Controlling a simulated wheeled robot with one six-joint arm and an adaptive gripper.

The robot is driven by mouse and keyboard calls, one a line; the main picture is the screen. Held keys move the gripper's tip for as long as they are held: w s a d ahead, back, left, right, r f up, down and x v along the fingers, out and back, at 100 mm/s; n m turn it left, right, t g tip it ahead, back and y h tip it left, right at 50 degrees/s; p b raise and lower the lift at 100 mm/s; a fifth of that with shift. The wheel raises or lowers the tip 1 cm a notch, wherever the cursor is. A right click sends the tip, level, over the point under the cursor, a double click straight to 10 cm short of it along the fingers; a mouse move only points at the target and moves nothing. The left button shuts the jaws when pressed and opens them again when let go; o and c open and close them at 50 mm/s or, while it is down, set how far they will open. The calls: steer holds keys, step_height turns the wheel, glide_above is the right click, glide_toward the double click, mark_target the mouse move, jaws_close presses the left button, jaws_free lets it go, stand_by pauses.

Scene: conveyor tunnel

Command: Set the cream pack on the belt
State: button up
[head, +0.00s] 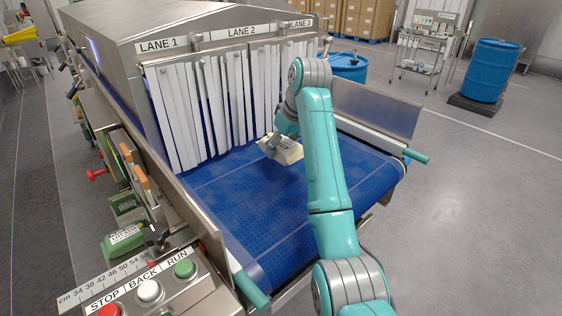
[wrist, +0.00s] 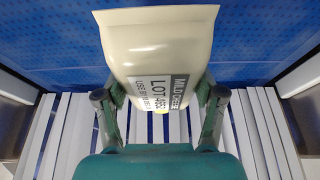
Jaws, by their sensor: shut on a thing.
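The cream pack (head: 290,152) is held close to the blue belt (head: 310,205), in front of the strip curtain below the LANE 2 and LANE 3 signs. I cannot tell whether it touches the belt. In the wrist view the cream pack (wrist: 160,42) has a grey and white label with MILD CHEESE and a LOT number. My gripper (wrist: 159,97) is shut on it, with one finger on each side of its labelled end. In the head view my gripper (head: 276,140) is partly hidden by my arm.
White curtain strips (head: 205,105) hang across the tunnel mouth right behind the pack. Metal side guards, such as the right guard (head: 372,108), edge the belt. A button panel (head: 145,290) stands at the front left. The near belt is clear.

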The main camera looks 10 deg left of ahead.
mark_target(282, 171)
steer(key=shift+f, duration=2.55)
steer(key=shift+f, duration=0.15)
steer(key=o, duration=1.7)
